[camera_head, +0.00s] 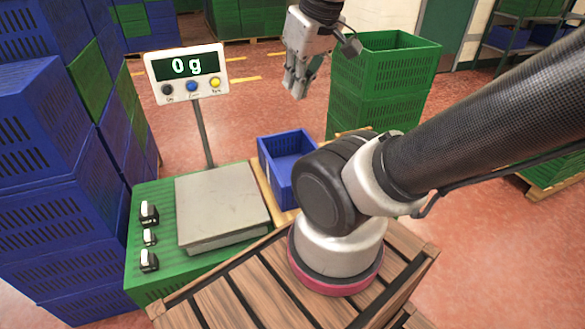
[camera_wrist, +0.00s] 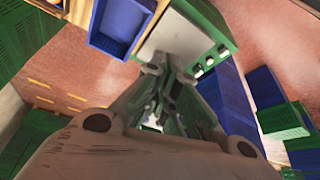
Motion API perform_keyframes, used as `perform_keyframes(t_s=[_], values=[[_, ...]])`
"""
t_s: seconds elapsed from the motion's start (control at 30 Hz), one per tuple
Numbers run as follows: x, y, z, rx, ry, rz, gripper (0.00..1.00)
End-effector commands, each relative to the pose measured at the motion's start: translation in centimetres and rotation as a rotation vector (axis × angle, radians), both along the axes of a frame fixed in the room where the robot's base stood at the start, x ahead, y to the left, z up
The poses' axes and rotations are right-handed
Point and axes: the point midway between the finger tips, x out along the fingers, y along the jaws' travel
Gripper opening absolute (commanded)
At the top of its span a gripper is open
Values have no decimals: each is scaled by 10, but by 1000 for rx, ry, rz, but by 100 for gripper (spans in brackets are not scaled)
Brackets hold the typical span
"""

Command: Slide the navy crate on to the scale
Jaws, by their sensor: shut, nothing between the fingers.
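The navy crate (camera_head: 283,172) is small, blue, open-topped and looks empty. It stands on a light wooden surface just right of the scale in the head view, partly hidden by my arm. It also shows at the top of the wrist view (camera_wrist: 119,22). The scale (camera_head: 222,207) has a bare grey plate on a green base, and its display (camera_head: 187,67) on a post reads 0 g. My gripper (camera_head: 296,92) is shut and empty. It hangs in the air above and beyond the crate, apart from it. It fills the middle of the wrist view (camera_wrist: 152,122).
Tall stacks of blue crates (camera_head: 50,190) stand at the left. A stack of green crates (camera_head: 385,75) stands behind my arm at the right. Several small black-and-white items (camera_head: 149,237) sit on the green base left of the plate. Red floor is open behind.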

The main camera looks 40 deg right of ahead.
Motion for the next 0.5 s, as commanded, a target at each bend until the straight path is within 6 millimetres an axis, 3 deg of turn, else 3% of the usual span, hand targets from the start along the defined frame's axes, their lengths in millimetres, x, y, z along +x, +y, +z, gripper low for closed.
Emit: perform_keyframes(t_s=[0.4, 0.5], values=[[0, -1, 0, 1, 0, -4, 0], [1, -5, -8, 1, 39, -26, 0]])
